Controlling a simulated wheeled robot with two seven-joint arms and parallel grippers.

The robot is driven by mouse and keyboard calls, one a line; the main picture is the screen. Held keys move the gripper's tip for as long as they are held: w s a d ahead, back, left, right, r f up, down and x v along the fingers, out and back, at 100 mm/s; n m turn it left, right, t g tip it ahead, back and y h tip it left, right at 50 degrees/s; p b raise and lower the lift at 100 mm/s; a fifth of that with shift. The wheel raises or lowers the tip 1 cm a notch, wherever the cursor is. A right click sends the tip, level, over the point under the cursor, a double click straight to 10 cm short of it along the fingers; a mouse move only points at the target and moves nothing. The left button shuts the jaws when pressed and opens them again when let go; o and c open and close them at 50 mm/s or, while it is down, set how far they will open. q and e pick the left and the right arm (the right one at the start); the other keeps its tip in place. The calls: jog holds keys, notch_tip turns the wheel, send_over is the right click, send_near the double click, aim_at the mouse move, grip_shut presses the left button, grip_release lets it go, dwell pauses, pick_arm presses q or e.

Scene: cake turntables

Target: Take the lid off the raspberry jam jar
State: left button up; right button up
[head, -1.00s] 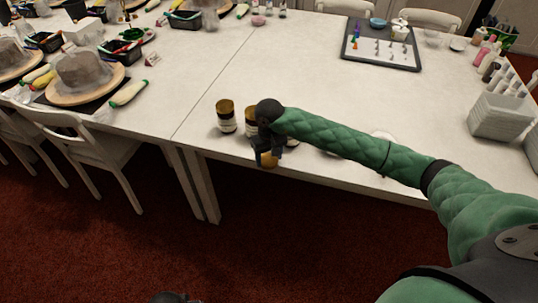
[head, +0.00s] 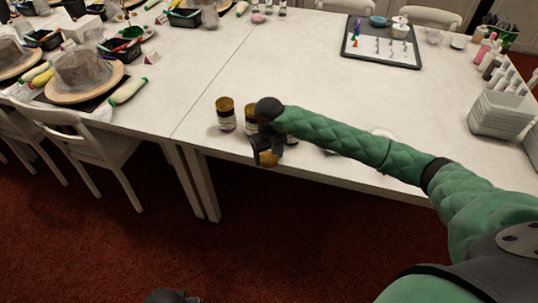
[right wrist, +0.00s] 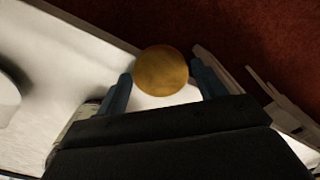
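A gold lid (right wrist: 161,70) shows in the right wrist view between my right gripper's two blue-grey fingers (right wrist: 163,82). Narrow gaps seem to show beside it, and I see no clear grip. In the head view the right gripper (head: 266,155) points down at the table's front edge with the gold lid (head: 269,159) low between its fingers. A gold-lidded jar (head: 226,114) stands to the left. A second gold-lidded jar (head: 250,119) stands just behind the gripper. A third jar (head: 292,137) is mostly hidden by my arm. Labels are too small to read.
The white table (head: 215,72) is clear behind the jars. A dark tray (head: 380,43) with small items lies at the far right. Stacked pale containers (head: 500,115) stand at the right edge. A turntable with a covered cake (head: 85,72) stands on the left table.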

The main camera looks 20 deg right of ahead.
jog(key=shift+o, duration=0.9)
jog(key=shift+r, duration=0.1)
